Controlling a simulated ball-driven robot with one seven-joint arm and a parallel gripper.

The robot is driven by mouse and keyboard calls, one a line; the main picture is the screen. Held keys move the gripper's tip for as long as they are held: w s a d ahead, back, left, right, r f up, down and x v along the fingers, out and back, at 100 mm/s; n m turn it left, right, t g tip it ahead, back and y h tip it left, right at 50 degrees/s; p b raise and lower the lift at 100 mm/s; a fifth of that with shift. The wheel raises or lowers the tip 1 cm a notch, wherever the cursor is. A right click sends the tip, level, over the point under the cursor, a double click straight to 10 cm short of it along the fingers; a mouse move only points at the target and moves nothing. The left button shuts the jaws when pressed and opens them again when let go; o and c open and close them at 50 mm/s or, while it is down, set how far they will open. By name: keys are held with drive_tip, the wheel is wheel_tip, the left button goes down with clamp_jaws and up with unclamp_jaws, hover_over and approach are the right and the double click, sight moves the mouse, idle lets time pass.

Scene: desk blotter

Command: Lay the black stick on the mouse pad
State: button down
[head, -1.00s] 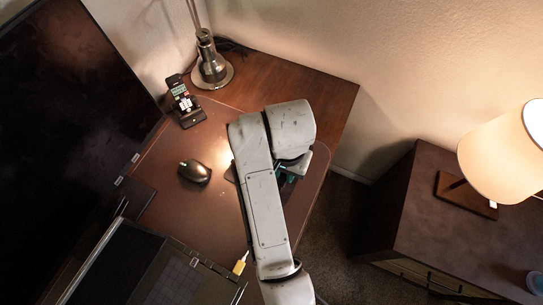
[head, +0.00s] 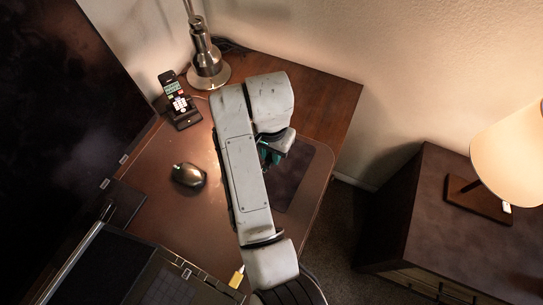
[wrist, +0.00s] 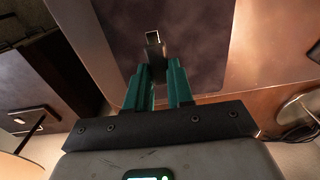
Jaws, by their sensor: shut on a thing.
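The black stick (wrist: 156,55), with a square metal end, is between the green fingertips of my gripper (wrist: 160,70) in the wrist view. The gripper is shut on it. The stick points away from the gripper and shows against the dark mouse pad (wrist: 195,30); I cannot tell how high above it. In the head view the mouse pad (head: 300,178) lies on the desk's right part, partly covered by my arm. There my gripper (head: 270,156) shows only as a bit of green by the pad's upper left part, and the stick is hidden.
A black mouse (head: 188,175) lies left of my arm. A phone on a stand (head: 180,103) and a metal lamp base (head: 209,73) stand at the back. A laptop (head: 130,268) with a yellow stick (head: 237,278) is at the front left. A dark cabinet (head: 420,215) stands right, beyond a gap.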

drive_tip(key=w+f, duration=0.4)
drive_tip(key=shift+f, duration=0.4)
drive_tip(key=shift+s+f, duration=0.15)
drive_tip(key=shift+f, duration=1.3)
drive_tip(key=shift+f, duration=0.1)
drive_tip(key=c, duration=1)
unclamp_jaws()
drive_tip(key=shift+a, duration=0.1)
wheel_tip(320, 180, up, 12)
drive_tip(key=shift+s, duration=0.1)
